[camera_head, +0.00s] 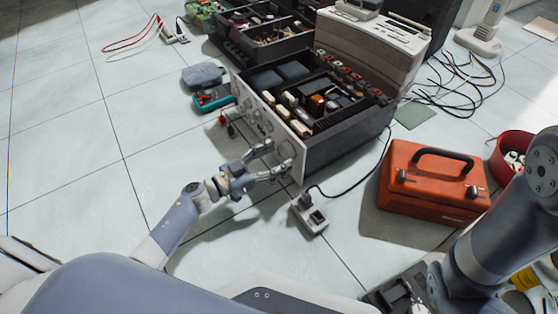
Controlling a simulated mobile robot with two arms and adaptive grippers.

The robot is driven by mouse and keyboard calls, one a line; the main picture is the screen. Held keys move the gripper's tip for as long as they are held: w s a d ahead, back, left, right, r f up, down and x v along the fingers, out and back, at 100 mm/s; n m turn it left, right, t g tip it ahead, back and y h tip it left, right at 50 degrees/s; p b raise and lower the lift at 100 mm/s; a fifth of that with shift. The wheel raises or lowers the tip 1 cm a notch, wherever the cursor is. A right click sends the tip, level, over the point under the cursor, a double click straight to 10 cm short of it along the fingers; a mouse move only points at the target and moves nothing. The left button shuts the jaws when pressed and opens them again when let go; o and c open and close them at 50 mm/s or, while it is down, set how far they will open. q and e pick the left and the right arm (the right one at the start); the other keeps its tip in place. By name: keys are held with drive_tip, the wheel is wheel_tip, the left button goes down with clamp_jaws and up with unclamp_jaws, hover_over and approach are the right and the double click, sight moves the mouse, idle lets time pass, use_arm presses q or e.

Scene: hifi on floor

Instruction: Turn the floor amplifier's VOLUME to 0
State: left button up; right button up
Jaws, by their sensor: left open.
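The floor amplifier (340,142) stands on the tiles at the centre with its top off, so its inner parts show. Its silver front panel (242,103) faces left and carries several round knobs. My left gripper (283,161) is open at the near end of this panel, with its fingers around or just in front of a knob (287,149) there. I cannot tell whether the fingers touch it, and no label is readable. My right arm (490,235) comes in at the lower right; its gripper cannot be made out.
An orange toolbox (432,178) and a small socket box (310,215) stand near the amplifier, with a black cable running between socket and amplifier. A teal multimeter (213,98) lies by the panel's far end. Parts trays (262,52) and a pale device (370,45) stand behind.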

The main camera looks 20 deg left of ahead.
use_arm(q)
drive_tip(key=shift+w+d, duration=0.4)
drive_tip(key=shift+w, duration=0.15)
